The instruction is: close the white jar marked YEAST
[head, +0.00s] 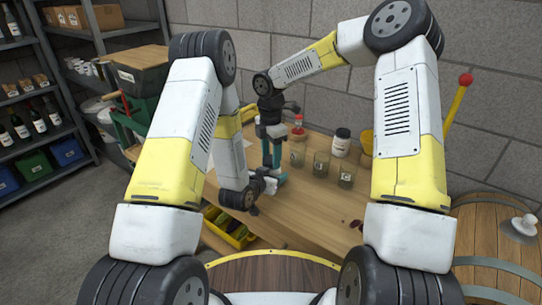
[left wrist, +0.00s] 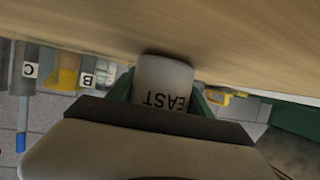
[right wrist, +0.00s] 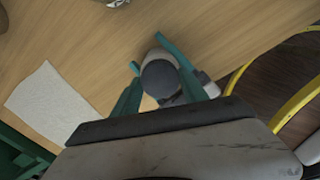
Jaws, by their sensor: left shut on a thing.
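The white YEAST jar (left wrist: 165,85) sits between the green fingers of my left gripper (left wrist: 168,90) in the left wrist view, its lettering upside down there. The left gripper (head: 268,184) is shut on it low at the table's left side. My right gripper (head: 271,165) points down above it in the head view. In the right wrist view the fingers of the right gripper (right wrist: 168,80) are apart, either side of a dark grey round top (right wrist: 160,78). I cannot tell whether this is a lid or the jar's mouth. The jar is mostly hidden in the head view.
Several labelled glasses (head: 321,163) and a white jar with a dark lid (head: 341,143) stand right of the grippers on the wooden table (head: 300,205). A yellow bin (head: 230,229) is at the near left. A white cloth (right wrist: 55,110) lies left in the right wrist view.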

